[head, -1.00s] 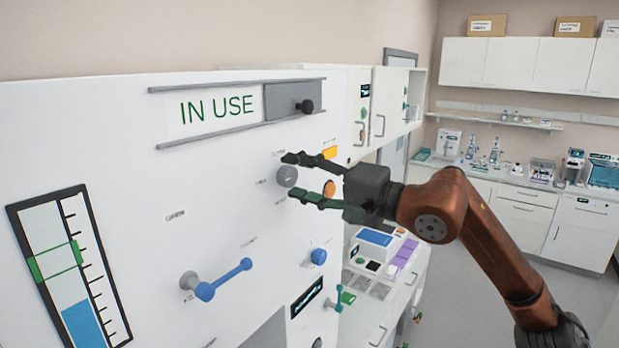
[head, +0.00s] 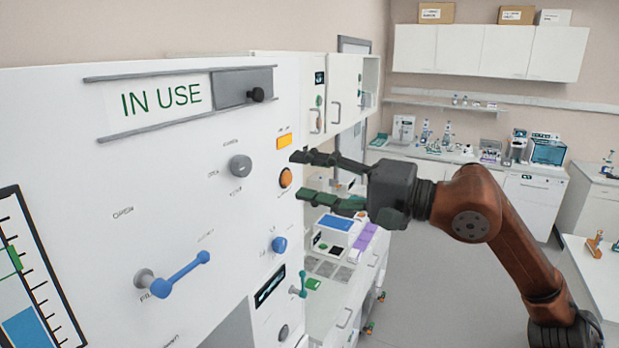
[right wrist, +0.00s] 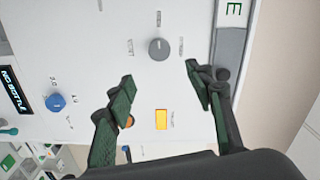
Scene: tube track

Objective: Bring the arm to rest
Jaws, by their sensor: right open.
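My right gripper (head: 297,176) is open and empty, on the brown right arm that comes in from the right in the head view. Its fingers point left at the white panel (head: 120,215), in front of the panel's right edge. In the head view the grey knob (head: 241,166) lies left of the fingertips, apart from them. The orange button (head: 286,178) shows right by the fingertips. In the right wrist view the open fingers (right wrist: 159,88) frame the panel, with the grey knob (right wrist: 159,49) beyond them. My left gripper is not in view.
The panel carries an IN USE sign with a slider (head: 243,88), a blue lever (head: 182,274), a blue knob (head: 279,245) and a level gauge (head: 35,275). A low bench (head: 325,310) with equipment stands behind. Open floor (head: 440,275) lies to the right.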

